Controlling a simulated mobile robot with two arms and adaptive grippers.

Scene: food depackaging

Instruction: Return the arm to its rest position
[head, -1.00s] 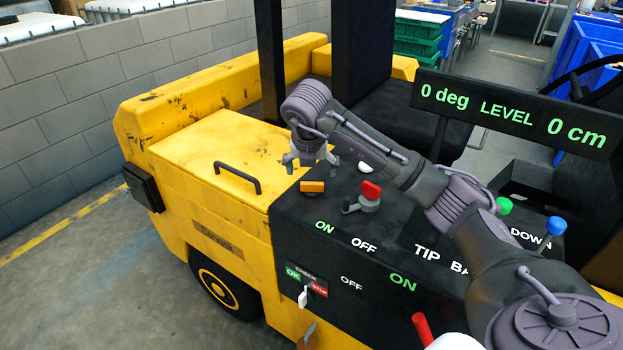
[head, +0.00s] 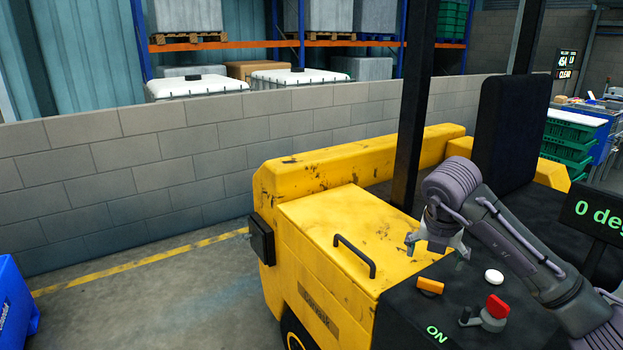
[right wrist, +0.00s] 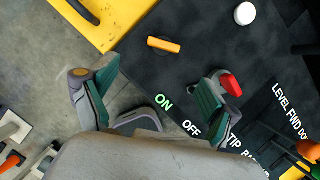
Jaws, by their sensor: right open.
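My right arm reaches in from the right in the head view. My right gripper (head: 438,246) points down over the yellow vehicle, near the edge between its yellow hood (head: 335,225) and the black control panel (head: 408,312). Its fingers are apart, with nothing between them. In the right wrist view the open fingers (right wrist: 150,88) show above the panel, with an orange switch (right wrist: 164,45) and a red-handled knob (right wrist: 230,86) beyond or beside them. My left gripper is not in view.
A black handle (head: 355,257) stands up from the hood. A white button (head: 494,277), a dark post (head: 412,110) and a black seat (head: 510,125) are near my arm. A grey block wall (head: 130,170) runs behind. A blue bin (head: 15,305) stands at the lower left.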

